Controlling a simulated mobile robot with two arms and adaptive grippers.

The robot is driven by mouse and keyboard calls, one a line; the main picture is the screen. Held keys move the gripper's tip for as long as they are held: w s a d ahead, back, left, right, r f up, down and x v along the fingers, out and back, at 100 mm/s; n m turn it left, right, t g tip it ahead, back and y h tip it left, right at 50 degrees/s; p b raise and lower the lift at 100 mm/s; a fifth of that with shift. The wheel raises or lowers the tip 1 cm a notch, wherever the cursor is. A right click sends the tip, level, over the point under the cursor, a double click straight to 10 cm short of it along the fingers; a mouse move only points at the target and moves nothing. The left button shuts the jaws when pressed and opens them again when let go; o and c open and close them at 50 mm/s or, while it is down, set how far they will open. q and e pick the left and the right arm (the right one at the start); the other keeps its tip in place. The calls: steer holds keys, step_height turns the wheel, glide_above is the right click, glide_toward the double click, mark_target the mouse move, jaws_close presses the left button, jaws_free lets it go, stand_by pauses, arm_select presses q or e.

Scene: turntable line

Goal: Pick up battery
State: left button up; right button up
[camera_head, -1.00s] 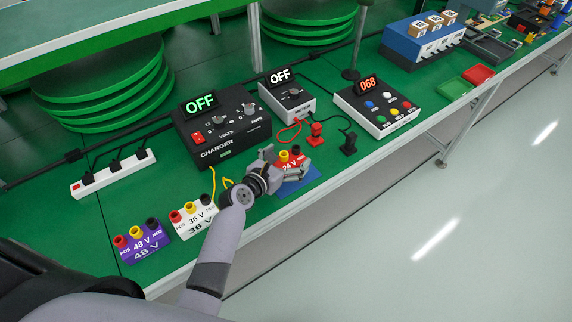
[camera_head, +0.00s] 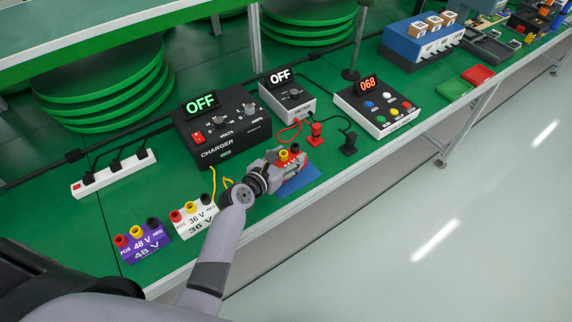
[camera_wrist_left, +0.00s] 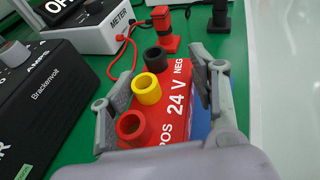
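The red 24 V battery (camera_head: 293,163), with red, yellow and black terminals on top, is at the blue mat (camera_head: 302,182) near the bench's front edge. In the left wrist view the red battery (camera_wrist_left: 179,92) fills the middle, its label facing up. My left gripper (camera_head: 283,163) is over it, one finger along each long side; both fingers (camera_wrist_left: 158,92) appear closed against it. Whether its base touches the mat is hidden. A white 36 V battery (camera_head: 194,218) and a purple 48 V battery (camera_head: 142,243) stand to the left. My right gripper is out of view.
A meter (camera_head: 287,97) with red and black probes (camera_head: 316,135) and a button panel (camera_head: 377,107) are behind and to the right. A power strip (camera_head: 113,175) lies at left.

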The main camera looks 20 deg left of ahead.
arm_select(q)
steer(key=shift+s+f, duration=0.15)
steer(key=shift+f, duration=0.15)
jaws_close()
steer(key=shift+r, duration=0.1)
